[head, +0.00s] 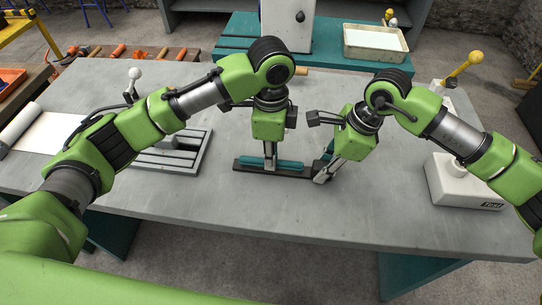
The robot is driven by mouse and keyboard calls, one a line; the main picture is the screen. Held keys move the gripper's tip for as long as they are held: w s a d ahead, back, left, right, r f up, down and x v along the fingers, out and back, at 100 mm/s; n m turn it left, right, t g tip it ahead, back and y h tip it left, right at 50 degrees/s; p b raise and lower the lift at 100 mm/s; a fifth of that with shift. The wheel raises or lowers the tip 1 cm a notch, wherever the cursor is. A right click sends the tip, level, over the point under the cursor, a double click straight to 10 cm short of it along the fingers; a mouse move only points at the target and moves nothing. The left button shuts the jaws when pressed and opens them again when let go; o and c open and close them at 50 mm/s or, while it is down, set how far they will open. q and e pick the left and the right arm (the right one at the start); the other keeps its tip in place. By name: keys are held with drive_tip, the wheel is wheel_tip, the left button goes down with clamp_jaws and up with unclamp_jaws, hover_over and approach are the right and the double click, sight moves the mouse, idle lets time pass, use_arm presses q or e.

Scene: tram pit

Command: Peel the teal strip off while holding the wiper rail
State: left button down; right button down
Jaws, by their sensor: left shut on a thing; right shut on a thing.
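The wiper rail (243,168) is a dark bar lying on the grey bench in the middle of the head view. The teal strip (289,164) lies along its top. A bit of teal rises at the rail's right end, beside my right gripper. My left gripper (270,163) points straight down and is shut on the wiper rail left of its middle. My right gripper (323,176) is tilted at the rail's right end and is shut on the end of the teal strip; its fingers partly hide the grip.
A grey slotted fixture (170,152) stands left of the rail, and a white roll (20,122) lies at the far left. A white block (462,184) stands at right. A cream tray (375,42) is behind. The bench front is clear.

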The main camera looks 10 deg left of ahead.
use_arm(q)
drive_tip(key=shift+r, duration=0.35)
drive_tip(key=shift+r, duration=3.85)
use_arm(e)
drive_tip(key=c, duration=1.7)
unclamp_jaws()
drive_tip(key=v, duration=1.2)
